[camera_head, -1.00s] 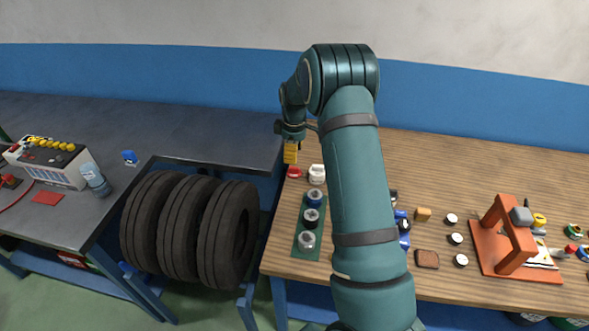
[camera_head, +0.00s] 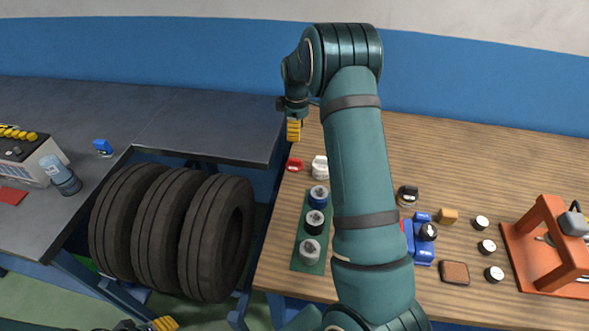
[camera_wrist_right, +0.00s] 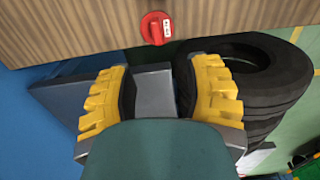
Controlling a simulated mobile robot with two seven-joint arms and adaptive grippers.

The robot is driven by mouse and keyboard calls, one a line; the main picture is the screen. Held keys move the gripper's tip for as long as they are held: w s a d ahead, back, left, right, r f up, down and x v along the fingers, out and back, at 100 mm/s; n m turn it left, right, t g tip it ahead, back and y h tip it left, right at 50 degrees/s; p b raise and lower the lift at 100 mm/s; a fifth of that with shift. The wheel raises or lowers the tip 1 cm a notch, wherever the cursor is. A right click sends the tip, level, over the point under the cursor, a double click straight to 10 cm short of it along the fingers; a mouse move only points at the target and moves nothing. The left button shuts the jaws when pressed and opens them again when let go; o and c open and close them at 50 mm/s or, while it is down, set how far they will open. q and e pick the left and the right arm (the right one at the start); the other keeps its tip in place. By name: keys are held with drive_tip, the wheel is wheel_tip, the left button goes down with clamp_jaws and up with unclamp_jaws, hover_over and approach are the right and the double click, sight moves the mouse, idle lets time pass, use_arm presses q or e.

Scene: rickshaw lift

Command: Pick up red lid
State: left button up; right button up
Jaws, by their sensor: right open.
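The red lid (camera_head: 295,164) lies on the wooden table near its left edge, beside a white jar (camera_head: 319,167). In the right wrist view the red lid (camera_wrist_right: 155,28) is at the top, with a small white label on it. My right gripper (camera_head: 293,133) hangs a little beyond the lid in the head view. In its wrist view the yellow fingers (camera_wrist_right: 160,72) are spread, with nothing between them, and the lid is ahead of them. A yellow finger of my left gripper (camera_head: 163,324) shows at the bottom edge; the rest is cut off.
A green tray (camera_head: 301,232) holds a row of jars right of the table edge. Three tyres (camera_head: 171,235) stand in the gap left of the table. A blue device (camera_head: 424,245) and an orange press (camera_head: 548,240) stand to the right. A grey bench (camera_head: 200,130) is at left.

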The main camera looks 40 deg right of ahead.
sight(295, 159)
drive_tip(key=f, duration=0.9)
drive_tip(key=shift+w+d, duration=0.2)
drive_tip(key=shift+w+a+f+b, duration=0.1)
drive_tip(key=shift+w+f+b, duration=0.1)
drive_tip(key=shift+f, duration=1.15)
drive_tip(key=shift+w+f+b, duration=0.1)
drive_tip(key=shift+f+b, duration=0.1)
drive_tip(key=shift+f, duration=1.15)
drive_tip(key=shift+c, duration=0.4)
clamp_jaws()
